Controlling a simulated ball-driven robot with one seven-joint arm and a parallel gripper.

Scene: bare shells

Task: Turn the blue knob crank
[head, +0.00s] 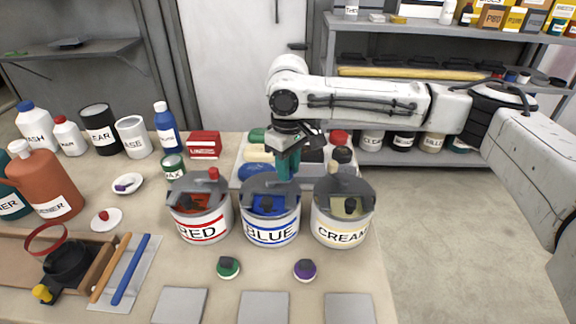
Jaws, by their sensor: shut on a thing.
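My gripper (287,172) points down over the back of this pot's lid, with teal fingers. It is shut at the place where the blue crank's knob would be. The knob itself is hidden by the fingers. The RED pot (201,225) on the left has a red knob standing on its lid. The CREAM pot (340,228) on the right has a cream knob.
Bottles and jars stand at the left and back left. A tray (240,176) of coloured items lies behind the pots. A green knob (228,267), a purple knob (305,269) and three grey tiles lie in front. The table's right edge is near the CREAM pot.

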